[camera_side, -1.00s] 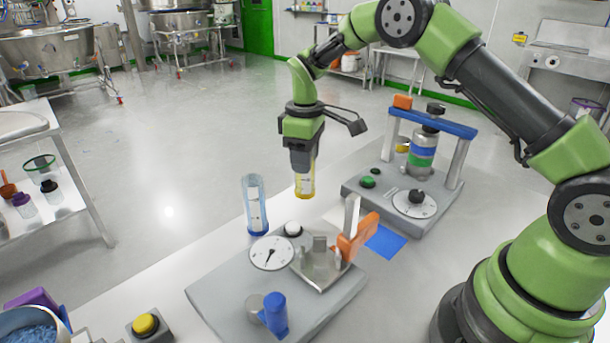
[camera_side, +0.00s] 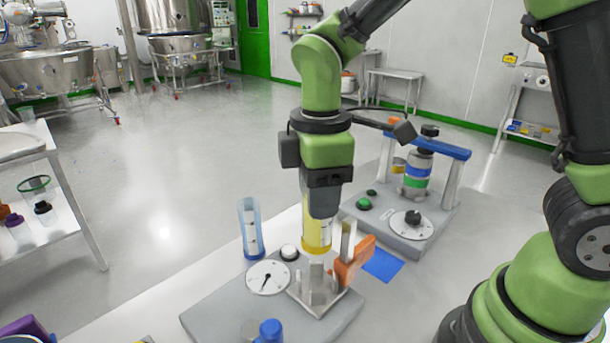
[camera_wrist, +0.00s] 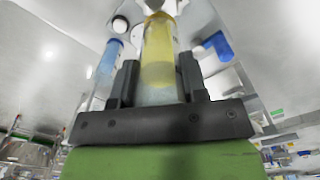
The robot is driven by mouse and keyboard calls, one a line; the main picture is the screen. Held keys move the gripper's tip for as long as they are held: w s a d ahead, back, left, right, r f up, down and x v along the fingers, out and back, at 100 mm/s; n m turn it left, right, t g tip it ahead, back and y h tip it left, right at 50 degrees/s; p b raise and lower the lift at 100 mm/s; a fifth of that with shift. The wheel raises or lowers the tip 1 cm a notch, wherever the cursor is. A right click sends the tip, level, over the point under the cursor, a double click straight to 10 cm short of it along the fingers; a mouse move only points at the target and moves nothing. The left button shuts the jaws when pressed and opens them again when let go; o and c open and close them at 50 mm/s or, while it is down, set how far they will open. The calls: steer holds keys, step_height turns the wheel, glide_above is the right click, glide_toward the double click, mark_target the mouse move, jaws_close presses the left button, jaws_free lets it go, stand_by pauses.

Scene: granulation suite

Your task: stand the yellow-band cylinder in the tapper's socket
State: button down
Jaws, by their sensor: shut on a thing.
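My gripper (camera_side: 321,205) is shut on the yellow-band cylinder (camera_side: 316,236), a clear tube with a yellow band that hangs roughly upright below it. In the wrist view the cylinder (camera_wrist: 160,50) sits between the two dark fingers (camera_wrist: 158,85). The tapper (camera_side: 235,312) is a grey base with a round dial (camera_side: 267,277) and a metal socket platform (camera_side: 322,297) with short posts. The cylinder is at the back of this platform in the side view, close to an orange clamp (camera_side: 354,262). I cannot tell whether its lower end touches the platform.
A blue-band cylinder (camera_side: 250,230) stands behind the tapper, left of my gripper. A blue knob (camera_side: 270,331) is at the tapper's front. Another grey device (camera_side: 402,232) with a blue crossbar stands at the back right. A blue patch (camera_side: 383,265) lies on the bench between them.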

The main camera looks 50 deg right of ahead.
mark_target(318, 246)
steer(key=shift+s+a+f, duration=0.1)
steer(key=shift+s+f, duration=0.15)
steer(key=shift+f, duration=2.25)
steer(key=shift+f, duration=0.2)
steer(key=shift+f, duration=0.3)
steer(key=shift+f, duration=1.65)
stand_by(0.3)
steer(key=shift+c, duration=1.2)
jaws_free()
steer(key=shift+r, duration=0.15)
